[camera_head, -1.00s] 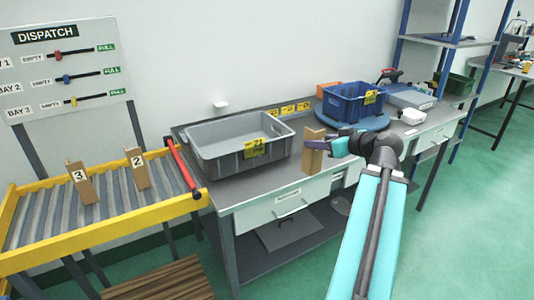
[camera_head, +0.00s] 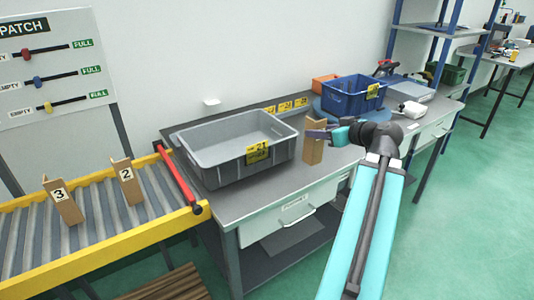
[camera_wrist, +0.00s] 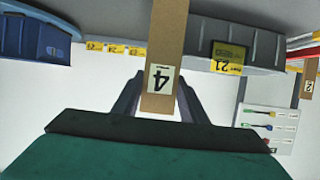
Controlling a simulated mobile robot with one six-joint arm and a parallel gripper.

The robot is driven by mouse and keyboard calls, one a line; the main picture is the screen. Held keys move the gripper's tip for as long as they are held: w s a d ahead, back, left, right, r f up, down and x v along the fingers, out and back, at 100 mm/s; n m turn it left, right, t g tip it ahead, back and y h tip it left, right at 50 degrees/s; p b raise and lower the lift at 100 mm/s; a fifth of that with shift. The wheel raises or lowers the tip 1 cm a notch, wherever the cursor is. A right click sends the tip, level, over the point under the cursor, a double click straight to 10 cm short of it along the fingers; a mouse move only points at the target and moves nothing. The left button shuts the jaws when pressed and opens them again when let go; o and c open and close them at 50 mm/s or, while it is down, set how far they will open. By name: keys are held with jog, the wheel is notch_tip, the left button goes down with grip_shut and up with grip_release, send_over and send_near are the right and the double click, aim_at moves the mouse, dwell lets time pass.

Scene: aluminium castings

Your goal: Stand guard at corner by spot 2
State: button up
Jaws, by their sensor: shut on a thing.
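My gripper (camera_head: 324,136) is shut on a brown cardboard corner guard (camera_head: 313,148). The guard is upright, right of the grey bin, over the workbench. I cannot tell whether its foot touches the bench top. In the wrist view this guard (camera_wrist: 163,45) carries a white label reading 4 and sits between my two dark fingers. Two similar guards stand on the yellow-framed roller conveyor at left: guard 3 (camera_head: 66,208) and guard 2 (camera_head: 128,187). Guard 2 also shows at the right edge of the wrist view (camera_wrist: 309,75). No marked spot 2 is clear to me.
The grey bin (camera_head: 205,164) labelled 21 stands on the bench (camera_head: 230,207). A blue crate (camera_head: 345,97) sits on a round blue stand behind my gripper. A red bar (camera_head: 178,178) crosses the conveyor end (camera_head: 150,233). A dispatch board (camera_head: 50,65) stands behind the conveyor.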

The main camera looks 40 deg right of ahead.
jog(key=shift+w+a, duration=0.1)
jog(key=shift+w, duration=0.1)
jog(key=shift+w+d+r+p, duration=0.15)
jog(key=shift+d+p, duration=0.05)
jog(key=shift+p, duration=0.65)
jog(key=w+d+p, duration=0.1)
jog(key=p, duration=0.3)
jog(key=shift+w+d+p, duration=0.1)
jog(key=shift+d+p, duration=0.05)
jog(key=shift+p, duration=0.25)
jog(key=shift+d+p, duration=0.1)
jog(key=shift+p, duration=0.3)
jog(key=shift+w+d, duration=0.1)
jog(key=shift+w, duration=0.05)
jog(key=w+d+f+p, duration=0.1)
jog(key=w+d+p, duration=0.2)
jog(key=w+d, duration=0.5)
jog(key=shift+w+d+f, duration=0.25)
jog(key=shift+d+f, duration=0.15)
jog(key=shift+d, duration=0.05)
jog(key=shift+p, duration=0.3)
